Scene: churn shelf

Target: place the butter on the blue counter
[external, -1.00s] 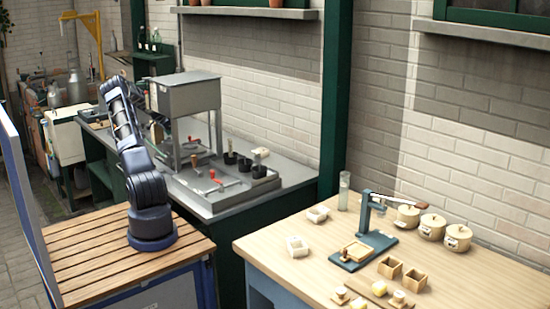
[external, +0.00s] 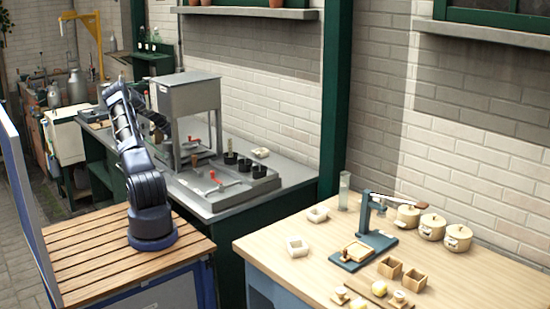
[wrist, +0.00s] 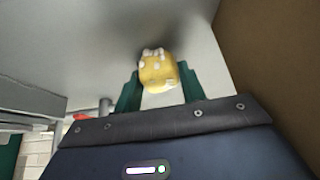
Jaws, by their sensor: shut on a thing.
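In the wrist view my gripper (wrist: 157,82) has its two green fingers closed on a yellow lump with white patches on top, which looks like the butter (wrist: 158,73). The lump is held in front of a plain grey surface; I cannot tell whether it touches it. In the external view my arm reaches toward the grey bench at the back, and the gripper and butter are hidden there. A table with a pale wood top and blue-grey sides (external: 285,249) stands at the right; I cannot tell whether it is the blue counter.
A grey metal box on legs (external: 186,97) stands on the grey bench (external: 292,180), beside a tray with black cups (external: 245,165). The wooden table carries a blue press stand (external: 375,243), lidded pots (external: 431,227), small boxes and yellow pieces. Its left front part is mostly clear.

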